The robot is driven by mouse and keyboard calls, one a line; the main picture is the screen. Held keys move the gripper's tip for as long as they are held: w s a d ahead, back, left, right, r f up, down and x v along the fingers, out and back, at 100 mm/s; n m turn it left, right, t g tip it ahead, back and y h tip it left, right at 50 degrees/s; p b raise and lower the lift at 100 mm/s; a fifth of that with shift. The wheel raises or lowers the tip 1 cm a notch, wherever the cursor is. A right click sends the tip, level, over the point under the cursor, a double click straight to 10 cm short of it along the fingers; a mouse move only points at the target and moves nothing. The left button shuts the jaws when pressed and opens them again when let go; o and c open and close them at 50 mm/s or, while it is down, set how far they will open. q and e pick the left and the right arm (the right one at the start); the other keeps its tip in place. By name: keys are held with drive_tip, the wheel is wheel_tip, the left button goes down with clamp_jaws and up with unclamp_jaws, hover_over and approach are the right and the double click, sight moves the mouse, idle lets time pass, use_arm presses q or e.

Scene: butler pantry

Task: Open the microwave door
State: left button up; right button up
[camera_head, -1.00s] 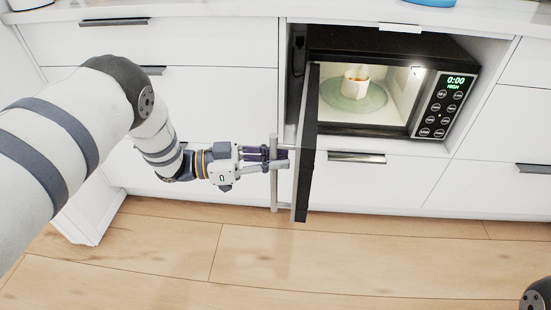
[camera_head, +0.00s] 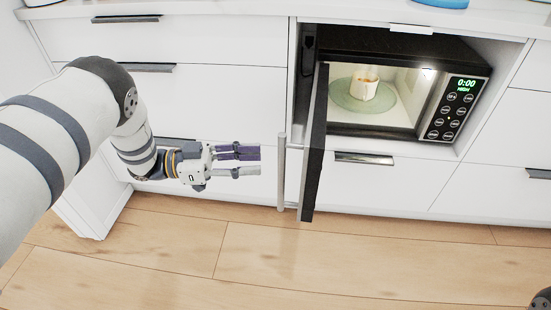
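The microwave (camera_head: 400,45) sits in a cabinet niche at upper right, lit inside. Its door (camera_head: 316,140) stands wide open, swung out toward me and seen nearly edge-on. The door's vertical grey handle (camera_head: 281,172) is on the door's left side. A pale cup-like item (camera_head: 364,86) stands on the glass turntable (camera_head: 345,97) inside. My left gripper (camera_head: 258,162) is left of the handle, apart from it, with a small gap between its fingertips and the handle. Its fingers are parted and empty.
White drawers with dark handles (camera_head: 148,68) line the wall behind my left arm. A closed drawer (camera_head: 365,180) is under the microwave. The wooden floor (camera_head: 300,260) in front is clear. A counter (camera_head: 230,8) runs along the top.

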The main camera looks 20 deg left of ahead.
use_arm(q)
drive_tip(key=v, duration=0.4)
drive_tip(key=shift+s+a, duration=0.15)
drive_tip(key=shift+a, duration=0.1)
